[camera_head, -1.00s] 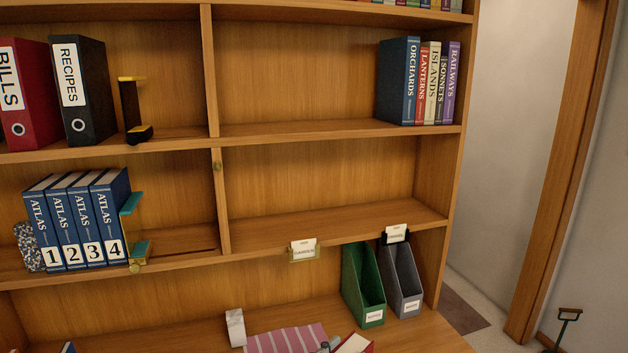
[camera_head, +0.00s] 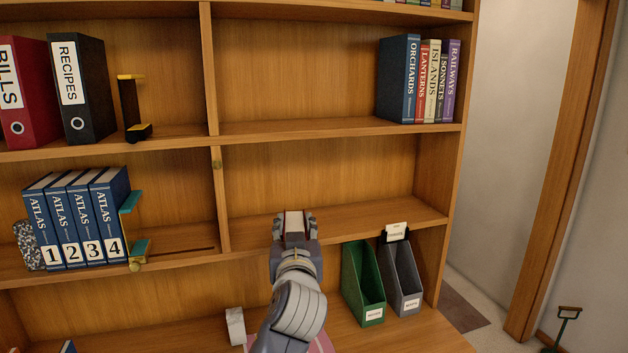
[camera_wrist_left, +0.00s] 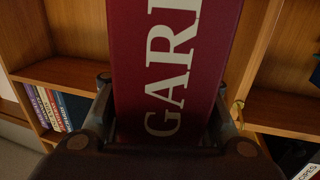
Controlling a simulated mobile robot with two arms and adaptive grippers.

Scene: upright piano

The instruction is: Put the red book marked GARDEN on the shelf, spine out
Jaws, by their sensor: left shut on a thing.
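My left gripper (camera_head: 294,222) is in front of the empty middle-right shelf compartment (camera_head: 350,216). It is shut on the red book, of which only a small sliver shows between the fingers in the head view. In the left wrist view the red book (camera_wrist_left: 172,65) stands out from between the fingers, with large pale letters reading "GAR" and part of another letter; the rest is cut off. My gripper and forearm hide part of the shelf's front edge. Whether the book touches the shelf cannot be told. My right gripper is not in view.
A row of books starting with ORCHARDS (camera_head: 400,80) stands on the shelf above. Blue ATLAS volumes (camera_head: 78,218) stand to the left, beyond a divider (camera_head: 220,200). Green (camera_head: 363,285) and grey (camera_head: 401,280) file holders stand below right. A label card (camera_head: 397,232) hangs on the shelf edge.

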